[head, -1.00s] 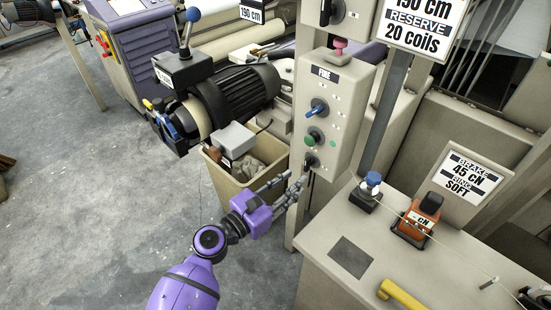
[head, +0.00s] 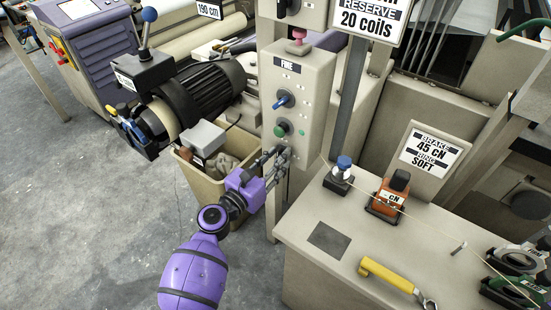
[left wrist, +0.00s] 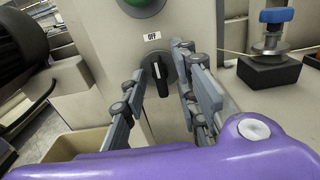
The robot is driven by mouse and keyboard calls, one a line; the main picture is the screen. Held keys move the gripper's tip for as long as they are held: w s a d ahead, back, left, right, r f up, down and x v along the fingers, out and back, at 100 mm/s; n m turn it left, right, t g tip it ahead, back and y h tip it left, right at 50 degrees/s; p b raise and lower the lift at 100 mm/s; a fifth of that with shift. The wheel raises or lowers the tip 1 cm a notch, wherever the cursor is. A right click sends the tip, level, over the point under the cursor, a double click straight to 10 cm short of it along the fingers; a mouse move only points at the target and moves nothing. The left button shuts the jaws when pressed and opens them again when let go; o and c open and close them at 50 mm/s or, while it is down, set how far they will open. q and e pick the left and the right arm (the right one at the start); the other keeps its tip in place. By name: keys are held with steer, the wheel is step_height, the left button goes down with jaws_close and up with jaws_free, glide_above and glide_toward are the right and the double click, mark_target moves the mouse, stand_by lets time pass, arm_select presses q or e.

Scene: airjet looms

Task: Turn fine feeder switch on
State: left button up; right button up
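The control box labelled FINE (head: 310,95) stands on a post in the middle of the head view. Its lowest control, a black rotary switch (left wrist: 158,75), shows in the left wrist view below an OFF label (left wrist: 152,36). The knob's white mark points up, slightly left, toward that label. In the left wrist view the gripper (left wrist: 161,64) is open, with one finger on each side of the knob. Contact cannot be told. My right gripper is out of view.
Above are a green button (head: 281,130), a blue selector (head: 283,101) and a pink-red button (head: 298,34). A beige bin (head: 205,182) stands left of the post. A table (head: 330,240) with tensioners and a yellow-handled tool (head: 386,274) is at right.

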arm_select(q)
jaws_close()
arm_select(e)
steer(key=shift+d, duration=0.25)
